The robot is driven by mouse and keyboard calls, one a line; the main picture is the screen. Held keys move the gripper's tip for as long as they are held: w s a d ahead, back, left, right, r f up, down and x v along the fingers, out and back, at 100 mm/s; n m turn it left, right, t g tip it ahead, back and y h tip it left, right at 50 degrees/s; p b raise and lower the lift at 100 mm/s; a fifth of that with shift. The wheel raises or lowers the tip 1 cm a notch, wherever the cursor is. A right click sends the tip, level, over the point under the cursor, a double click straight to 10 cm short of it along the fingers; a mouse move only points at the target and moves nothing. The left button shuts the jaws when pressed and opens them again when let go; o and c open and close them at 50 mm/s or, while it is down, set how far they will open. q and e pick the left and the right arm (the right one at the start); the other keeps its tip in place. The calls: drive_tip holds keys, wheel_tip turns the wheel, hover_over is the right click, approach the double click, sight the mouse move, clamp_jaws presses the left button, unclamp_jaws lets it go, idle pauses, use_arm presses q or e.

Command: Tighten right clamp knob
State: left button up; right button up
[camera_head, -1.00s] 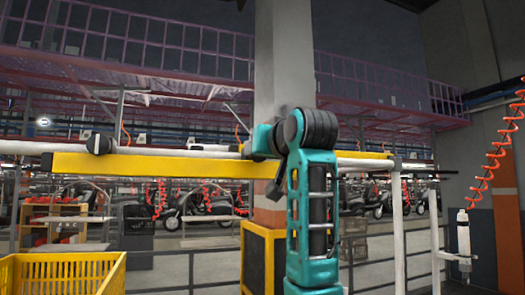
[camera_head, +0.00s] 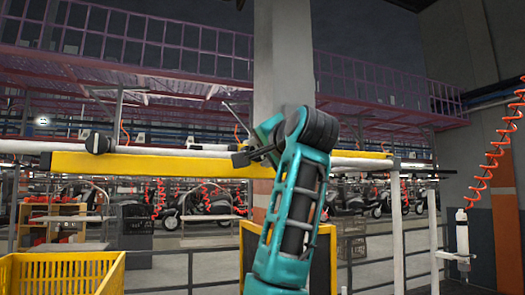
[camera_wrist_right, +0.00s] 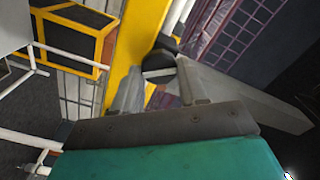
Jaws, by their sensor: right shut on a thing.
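The right clamp knob (camera_wrist_right: 160,66) is dark and round, with a pale band across it. It sits at the yellow bar, between the two grey fingers of my right gripper (camera_wrist_right: 158,76) in the wrist view. The gripper is shut on it. In the head view my teal right arm rises in the middle, and its gripper (camera_head: 241,159) reaches left to the bar, mostly hiding the knob. The left clamp knob (camera_head: 98,143) is black and stands on the same bar, further left. My left gripper is not in view.
The yellow bar (camera_head: 180,164) runs across below a white pipe (camera_head: 28,147). A yellow crate (camera_head: 62,270) is at the lower left. A red coiled hose (camera_head: 497,150) hangs at the right. A concrete pillar (camera_head: 280,60) stands behind the arm.

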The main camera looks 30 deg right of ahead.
drive_tip(key=m, duration=0.6)
drive_tip(key=shift+m, duration=0.3)
drive_tip(key=shift+f, duration=0.1)
idle(0.4)
drive_tip(key=o, duration=1.1)
drive_tip(key=shift+c, duration=0.2)
drive_tip(key=b+v, duration=0.2)
drive_tip(key=v, duration=1.1)
drive_tip(key=shift+b, duration=0.35)
drive_tip(key=shift+d, duration=0.15)
